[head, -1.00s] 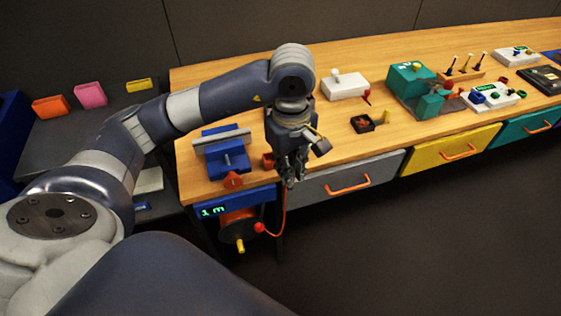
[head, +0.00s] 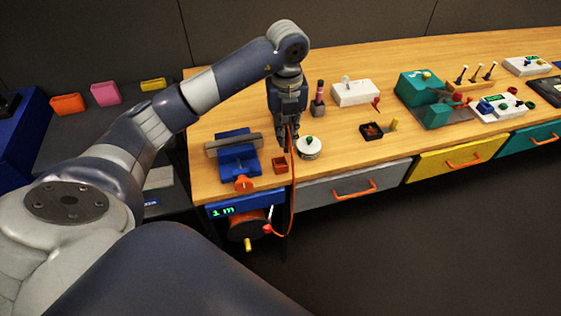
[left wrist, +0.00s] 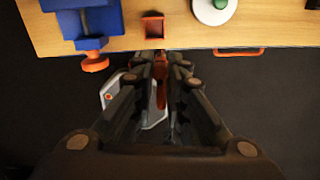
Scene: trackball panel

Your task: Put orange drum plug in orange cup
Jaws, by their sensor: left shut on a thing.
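My left gripper (head: 290,148) is shut on the orange plug end of the cable, just above the bench's front edge; its fingers mostly hide the plug. In the left wrist view the gripper (left wrist: 160,62) has an orange piece (left wrist: 160,85) between its fingers. The orange cable (head: 292,200) hangs from the gripper to the orange drum (head: 245,225) under the bench. The orange cup (head: 280,165), small, square and open-topped, stands on the bench close to the fingertips. It also shows beyond the fingertips in the left wrist view (left wrist: 153,27). My right gripper is not in view.
A blue vise (head: 238,158) stands left of the cup, and a round white base with a green knob (head: 309,147) stands right of it. A pink-topped bottle-like item (head: 319,98) is behind. The grey drawer (head: 350,184) lies below the front edge.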

